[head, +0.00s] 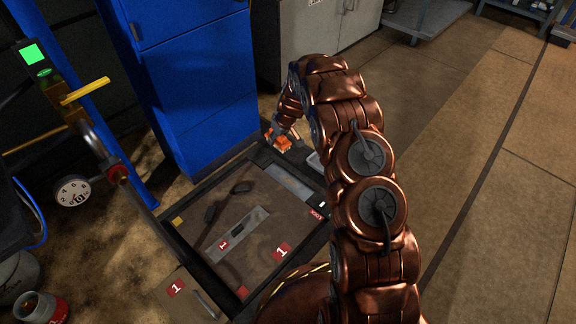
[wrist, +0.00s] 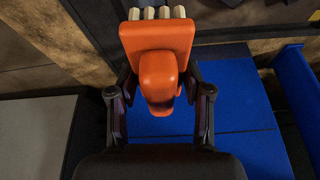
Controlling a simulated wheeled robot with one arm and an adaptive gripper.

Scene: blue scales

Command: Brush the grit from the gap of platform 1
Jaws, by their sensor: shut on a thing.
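My gripper (head: 284,136) is shut on an orange brush (head: 279,142) beyond the far right corner of platform 1 in the head view. In the wrist view the brush (wrist: 157,50) sits between the two dark fingers, with its pale bristles (wrist: 157,13) at the top edge. Platform 1 (head: 190,212) is a brown plate in a dark frame, with red labels marked 1 (head: 282,250). A grey strip (head: 255,220) with a small dark piece lies on it. Two more dark pieces (head: 242,187) lie near its middle. I cannot make out the grit in the gap.
A blue cabinet (head: 195,80) stands just behind the platform. A grey cabinet (head: 330,30) is at the back. Open floor (head: 480,200) lies to the right.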

